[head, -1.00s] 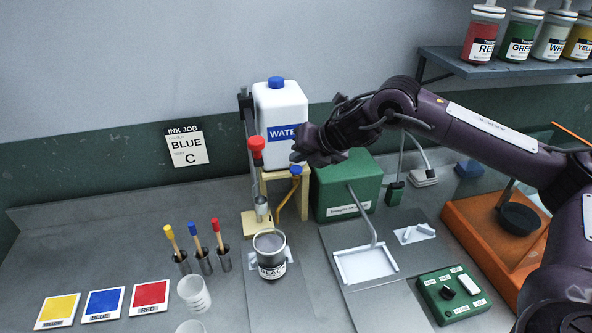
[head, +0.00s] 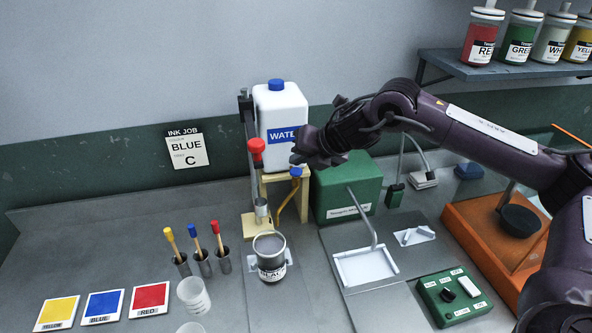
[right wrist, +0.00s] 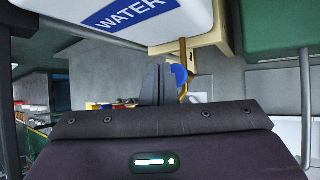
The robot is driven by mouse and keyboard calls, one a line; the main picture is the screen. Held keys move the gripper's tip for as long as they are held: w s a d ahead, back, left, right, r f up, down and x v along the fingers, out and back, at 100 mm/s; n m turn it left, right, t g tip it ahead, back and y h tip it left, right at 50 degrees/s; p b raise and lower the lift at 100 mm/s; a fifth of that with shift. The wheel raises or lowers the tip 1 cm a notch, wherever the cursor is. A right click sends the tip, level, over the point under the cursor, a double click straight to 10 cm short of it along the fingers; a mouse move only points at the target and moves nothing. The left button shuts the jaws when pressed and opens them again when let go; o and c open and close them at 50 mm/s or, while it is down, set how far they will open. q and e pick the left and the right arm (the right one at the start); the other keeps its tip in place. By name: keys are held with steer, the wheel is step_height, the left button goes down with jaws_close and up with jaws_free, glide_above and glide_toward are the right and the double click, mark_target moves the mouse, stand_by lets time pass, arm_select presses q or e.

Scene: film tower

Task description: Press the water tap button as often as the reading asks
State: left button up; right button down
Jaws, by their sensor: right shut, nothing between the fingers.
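The white water container (head: 283,112) with a blue cap stands on a wooden stand (head: 300,187) against the wall. Its small blue tap button (head: 296,172) sits at the front right, above a bent brown spout. My right gripper (head: 300,158) is shut and empty, its fingertips just above the blue button; I cannot tell whether they touch it. In the right wrist view the shut fingers (right wrist: 157,86) show beside the blue button (right wrist: 180,75), partly covering it. No legible reading shows. My left gripper is out of view.
Cups, colour cards and brush holders fill the left front. A job card (head: 187,147) reads BLUE, C.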

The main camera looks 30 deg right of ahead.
mark_target(300, 173)
steer(key=shift+f, duration=0.1)
stand_by(0.7)
steer(key=shift+f+b, duration=0.3)
steer(key=shift+b, duration=0.05)
steer(key=shift+f+b, duration=0.55)
steer(key=shift+f, duration=0.15)
stand_by(0.7)
steer(key=shift+r, duration=0.1)
steer(key=shift+r+p, duration=0.8)
steer(key=shift+r, duration=0.2)
step_height(300, 173, up, 5)
steer(key=p, duration=0.4)
stand_by(0.8)
